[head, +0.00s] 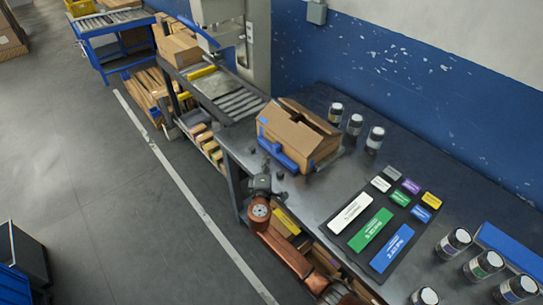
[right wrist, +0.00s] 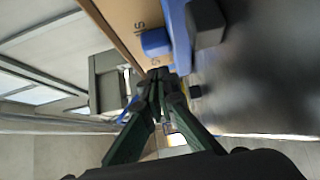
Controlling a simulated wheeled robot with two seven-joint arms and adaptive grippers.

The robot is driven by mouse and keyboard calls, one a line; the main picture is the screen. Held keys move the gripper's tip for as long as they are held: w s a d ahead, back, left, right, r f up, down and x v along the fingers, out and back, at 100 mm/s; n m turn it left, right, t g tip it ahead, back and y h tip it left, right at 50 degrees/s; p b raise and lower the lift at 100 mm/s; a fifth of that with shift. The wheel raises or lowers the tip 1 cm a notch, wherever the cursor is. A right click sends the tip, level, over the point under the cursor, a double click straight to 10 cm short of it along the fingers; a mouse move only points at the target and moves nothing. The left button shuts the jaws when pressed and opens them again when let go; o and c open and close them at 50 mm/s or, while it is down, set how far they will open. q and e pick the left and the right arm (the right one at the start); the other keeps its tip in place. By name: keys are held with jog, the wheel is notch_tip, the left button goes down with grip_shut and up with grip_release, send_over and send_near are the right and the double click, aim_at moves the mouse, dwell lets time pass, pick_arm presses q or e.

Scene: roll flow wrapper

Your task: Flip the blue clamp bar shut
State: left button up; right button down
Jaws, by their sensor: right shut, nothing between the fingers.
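The blue clamp bar (head: 278,155) lies low along the near side of an open cardboard box (head: 297,132) on the dark workbench. In the right wrist view the blue bar (right wrist: 180,38) runs along the box's edge, with a blue block and a black block beside it. My right gripper (head: 262,182) is at the bench's near edge, just below the bar in the head view. In the right wrist view its dark fingers (right wrist: 157,76) come together with nothing between them, close to the blue block; I cannot tell whether they touch. My left gripper is not in view.
Several jars (head: 375,138) stand behind and right of the box. A dark mat (head: 345,240) with coloured labels lies to the right. A roller conveyor (head: 235,98) adjoins the bench at the far left. Boxes sit on shelves under the bench.

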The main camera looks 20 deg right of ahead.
jog(key=a+p+v, duration=0.1)
jog(key=v, duration=0.9)
jog(key=shift+a+p, duration=0.25)
jog(key=shift+p, duration=0.05)
